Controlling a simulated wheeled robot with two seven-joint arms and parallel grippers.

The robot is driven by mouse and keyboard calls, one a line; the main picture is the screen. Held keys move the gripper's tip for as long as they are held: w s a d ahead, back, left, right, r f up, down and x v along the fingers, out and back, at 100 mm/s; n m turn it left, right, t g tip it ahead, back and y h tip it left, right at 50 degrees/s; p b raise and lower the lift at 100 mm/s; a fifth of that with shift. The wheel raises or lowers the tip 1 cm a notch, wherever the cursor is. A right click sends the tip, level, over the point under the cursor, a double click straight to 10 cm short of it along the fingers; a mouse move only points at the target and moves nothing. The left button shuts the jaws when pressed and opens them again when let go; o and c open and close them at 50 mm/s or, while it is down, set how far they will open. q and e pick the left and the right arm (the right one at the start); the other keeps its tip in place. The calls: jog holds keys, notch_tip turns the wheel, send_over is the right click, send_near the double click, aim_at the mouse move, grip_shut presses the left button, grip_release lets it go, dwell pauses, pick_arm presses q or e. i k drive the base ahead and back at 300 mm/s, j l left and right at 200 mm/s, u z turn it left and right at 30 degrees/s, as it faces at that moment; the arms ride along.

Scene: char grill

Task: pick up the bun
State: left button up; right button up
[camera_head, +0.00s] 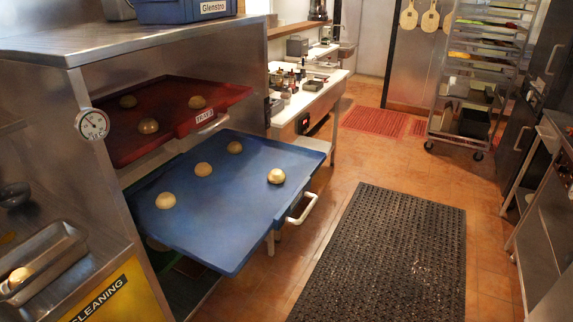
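Several round light-brown buns lie on two pulled-out trays. On the blue tray (225,245) one bun (166,201) is at the left, one bun (203,169) is near the middle, one bun (235,147) is at the back, and a shinier bun (276,176) is near the right edge. The red tray (165,92) above and behind holds smaller-looking buns, one (148,126) near its front. Another bun-like item (20,276) sits in a metal pan at the lower left. Neither of my grippers is in view.
A steel cabinet with a dial gauge (93,124) stands at the left. The blue tray has a white handle (302,208) and juts over the floor. A black mat (390,255) lies on clear tiled floor. A wheeled rack (480,80) stands at the back right, with steel equipment along the right.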

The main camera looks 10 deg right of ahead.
aim_at(277, 177)
jog(key=i+l, duration=0.2)
jog(key=l, duration=0.25)
jog(key=i+l+u, duration=0.1)
jog(key=l, duration=0.35)
jog(key=i+l, duration=0.25)
jog(key=l, duration=0.2)
jog(key=i+l+u, duration=0.1)
jog(key=l, duration=0.35)
jog(key=i+l+u, duration=0.1)
jog(key=i+l, duration=0.15)
jog(key=l, duration=0.25)
jog(key=i+l, duration=0.15)
jog(key=l, duration=0.3)
jog(key=i+l+u, duration=0.1)
jog(key=l, duration=0.4)
jog(key=i+l, duration=0.2)
jog(key=l, duration=0.3)
jog(key=l+u, duration=0.1)
jog(key=l, duration=0.75)
